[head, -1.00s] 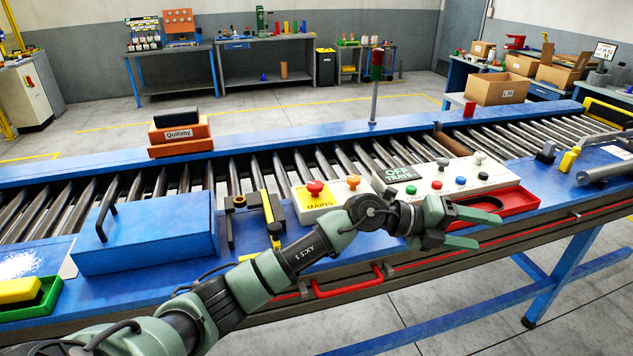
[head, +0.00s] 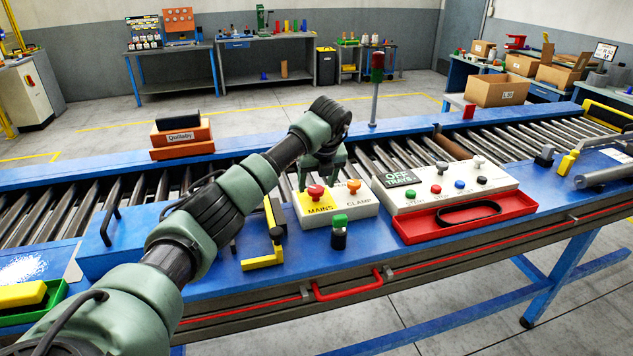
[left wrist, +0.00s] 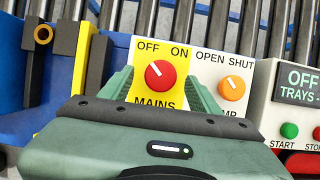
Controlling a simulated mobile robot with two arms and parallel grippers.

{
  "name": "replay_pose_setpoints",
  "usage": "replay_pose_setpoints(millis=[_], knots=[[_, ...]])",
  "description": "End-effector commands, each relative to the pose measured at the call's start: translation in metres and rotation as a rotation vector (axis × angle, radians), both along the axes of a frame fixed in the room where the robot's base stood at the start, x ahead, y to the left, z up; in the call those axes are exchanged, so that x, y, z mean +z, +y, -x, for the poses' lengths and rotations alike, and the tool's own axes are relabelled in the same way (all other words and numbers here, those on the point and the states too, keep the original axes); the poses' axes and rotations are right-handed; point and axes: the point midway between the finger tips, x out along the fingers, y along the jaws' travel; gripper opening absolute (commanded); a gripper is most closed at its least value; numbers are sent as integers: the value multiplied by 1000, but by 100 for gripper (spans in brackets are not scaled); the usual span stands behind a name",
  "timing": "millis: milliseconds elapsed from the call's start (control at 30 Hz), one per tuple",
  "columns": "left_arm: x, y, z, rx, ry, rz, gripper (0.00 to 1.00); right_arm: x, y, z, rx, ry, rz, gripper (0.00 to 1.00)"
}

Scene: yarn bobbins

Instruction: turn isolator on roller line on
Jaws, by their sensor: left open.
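The isolator is a red round knob (head: 316,191) on a yellow plate marked MAINS, on a small white box on the roller line. In the left wrist view the red knob (left wrist: 160,74) lies under the labels OFF and ON, its white mark pointing up and left, towards OFF. My left gripper (head: 321,180) points down over it from above. In the left wrist view its green fingers (left wrist: 160,88) are open, one on each side of the knob. I cannot tell whether they touch it. My right gripper is not in view.
An orange CLAMP knob (head: 354,186) sits close to the right of the isolator. A green-capped black cylinder (head: 339,232) stands in front of the box. A yellow-and-black bracket (head: 274,232) is to the left. A button panel (head: 450,187) and red tray (head: 415,228) are to the right.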

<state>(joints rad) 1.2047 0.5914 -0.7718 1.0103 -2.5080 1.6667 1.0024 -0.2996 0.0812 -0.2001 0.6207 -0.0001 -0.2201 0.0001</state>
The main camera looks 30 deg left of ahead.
Motion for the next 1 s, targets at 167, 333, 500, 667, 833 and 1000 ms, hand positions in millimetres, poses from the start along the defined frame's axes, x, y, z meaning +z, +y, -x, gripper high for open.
replay_pose_setpoints(millis=[167, 333, 500, 667, 833, 1000], knots=[[-15, 4, -4, -2, 0, 2, 62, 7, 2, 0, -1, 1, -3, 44], [-19, 5, -6, -2, -3, 2, 62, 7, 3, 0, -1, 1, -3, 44], [-19, 5, -6, -2, -3, 2, 54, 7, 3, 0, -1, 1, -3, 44], [-19, 5, -6, -2, -3, 2, 9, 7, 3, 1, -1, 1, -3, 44], [-19, 5, -5, -7, -2, 2, 1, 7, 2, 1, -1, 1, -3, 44], [-19, 5, -5, -38, -2, 0, 1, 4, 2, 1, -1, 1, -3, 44]])
